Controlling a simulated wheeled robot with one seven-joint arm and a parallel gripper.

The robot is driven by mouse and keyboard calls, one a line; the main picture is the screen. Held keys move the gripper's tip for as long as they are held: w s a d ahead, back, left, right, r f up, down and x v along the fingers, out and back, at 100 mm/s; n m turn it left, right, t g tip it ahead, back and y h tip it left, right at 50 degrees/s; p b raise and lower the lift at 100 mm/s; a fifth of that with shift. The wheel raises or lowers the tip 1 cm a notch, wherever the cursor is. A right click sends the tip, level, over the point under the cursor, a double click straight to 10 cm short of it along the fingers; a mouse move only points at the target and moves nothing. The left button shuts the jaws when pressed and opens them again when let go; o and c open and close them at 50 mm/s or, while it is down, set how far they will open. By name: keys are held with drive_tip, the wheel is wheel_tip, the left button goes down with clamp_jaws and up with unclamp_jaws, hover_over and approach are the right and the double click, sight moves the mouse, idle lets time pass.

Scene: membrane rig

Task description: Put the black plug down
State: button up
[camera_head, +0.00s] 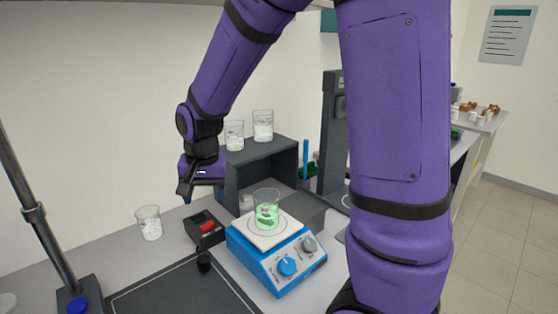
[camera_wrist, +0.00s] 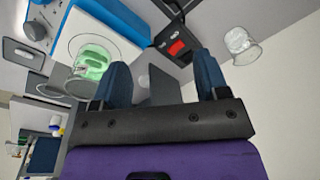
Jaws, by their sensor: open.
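A small black object (camera_head: 204,262), which looks like the black plug, stands at the edge of the dark mat (camera_head: 170,290) in the head view. I cannot make it out in the wrist view. My gripper (camera_head: 187,191) is raised above the back of the bench, left of the dark grey shelf box and well apart from the plug. In the wrist view my gripper (camera_wrist: 162,78) has its two blue fingers spread apart, with nothing held between them.
A black box with a red switch (camera_head: 205,229) sits beside the blue hotplate stirrer (camera_head: 277,262), which bears a beaker of green liquid (camera_head: 267,211). A glass beaker (camera_head: 149,223) stands left. The grey shelf box (camera_head: 262,162) carries two beakers. A stand rod (camera_head: 35,215) rises at left.

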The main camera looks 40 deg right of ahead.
drive_tip(key=s+d+r+n+t, duration=0.2)
drive_tip(key=s+r+n, duration=0.1)
drive_tip(key=s+r, duration=0.4)
drive_tip(key=s+d+r+n+t, duration=0.2)
drive_tip(key=s+r, duration=0.6)
drive_tip(key=s, duration=0.6)
drive_tip(key=shift+s+d+n, duration=0.15)
drive_tip(key=shift+d+n, duration=0.25)
drive_tip(key=shift+n, duration=0.5)
